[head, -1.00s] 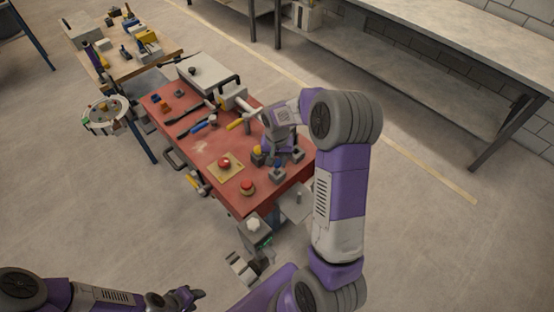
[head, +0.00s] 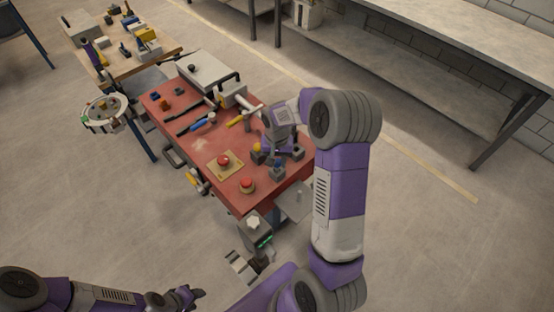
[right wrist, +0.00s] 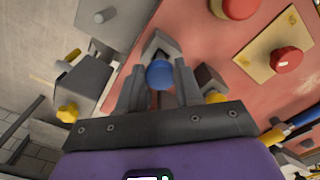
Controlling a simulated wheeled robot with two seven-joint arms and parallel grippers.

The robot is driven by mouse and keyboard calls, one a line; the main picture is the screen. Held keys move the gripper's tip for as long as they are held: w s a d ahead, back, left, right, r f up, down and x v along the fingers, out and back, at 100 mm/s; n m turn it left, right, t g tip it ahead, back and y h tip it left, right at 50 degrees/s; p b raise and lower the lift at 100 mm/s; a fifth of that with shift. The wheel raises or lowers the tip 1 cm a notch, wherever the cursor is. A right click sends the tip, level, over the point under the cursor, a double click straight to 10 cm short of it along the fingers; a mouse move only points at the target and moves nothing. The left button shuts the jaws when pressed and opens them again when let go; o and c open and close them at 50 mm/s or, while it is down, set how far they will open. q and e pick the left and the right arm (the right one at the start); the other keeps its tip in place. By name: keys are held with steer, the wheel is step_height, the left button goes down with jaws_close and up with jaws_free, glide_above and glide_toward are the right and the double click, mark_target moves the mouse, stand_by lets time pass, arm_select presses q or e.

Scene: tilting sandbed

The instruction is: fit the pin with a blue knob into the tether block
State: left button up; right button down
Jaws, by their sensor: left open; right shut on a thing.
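The blue knob of the pin (right wrist: 160,74) sits between the two fingers of my right gripper (right wrist: 160,84) in the right wrist view. The gripper is shut on it, and the pin's shaft is mostly hidden below the knob. A grey block (right wrist: 158,46), which may be the tether block, stands just beyond the knob. In the head view this block (head: 277,174) stands near the red table's front right, close below my right gripper (head: 279,162). I cannot tell whether the pin touches it. My left gripper (head: 188,295) is open and empty at the lower left, away from the table.
Other small grey blocks stand close by, one with a yellow knob (head: 257,148). Two red buttons (head: 224,160) (head: 247,184) lie left of them on the red table (head: 205,150). Tools and a grey case (head: 205,70) fill the far part.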

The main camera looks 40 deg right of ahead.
steer(key=shift+f+b, duration=0.5)
steer(key=shift+f, duration=0.2)
steer(key=shift+c, duration=0.9)
jaws_free()
steer(key=shift+r, duration=0.15)
steer(key=shift+r+p, duration=3.05)
steer(key=shift+r, duration=0.9)
